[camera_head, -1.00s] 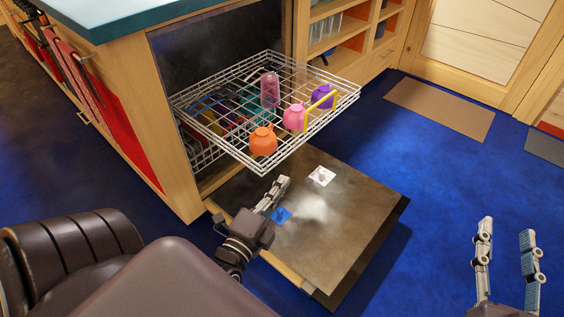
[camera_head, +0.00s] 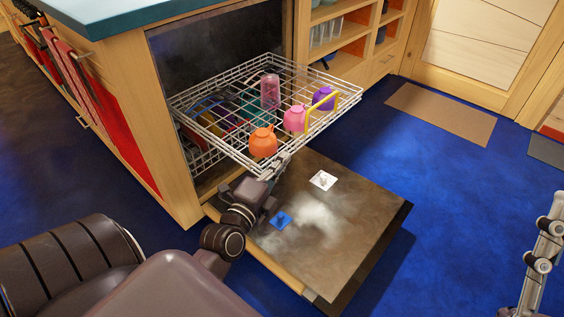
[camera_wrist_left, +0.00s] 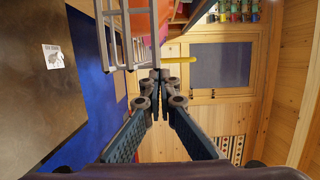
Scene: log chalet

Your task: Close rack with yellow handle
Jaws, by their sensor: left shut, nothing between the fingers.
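The upper wire rack (camera_head: 215,140) is pulled out of the dishwasher, above its lowered door. My left gripper (camera_head: 281,160) is shut and empty, close to the rack's front edge below the orange cup. In the left wrist view (camera_wrist_left: 156,76) its fingers meet beside the rack's wires; contact cannot be told. My right gripper (camera_head: 545,240) is partly cut off at the right edge.
The rack holds an orange cup (camera_head: 263,142), a pink cup (camera_head: 295,118), a purple cup (camera_head: 324,98) and a pink tumbler (camera_head: 270,91). The open door (camera_head: 340,235) lies low below the rack. Blue floor (camera_head: 440,200) is clear to the right.

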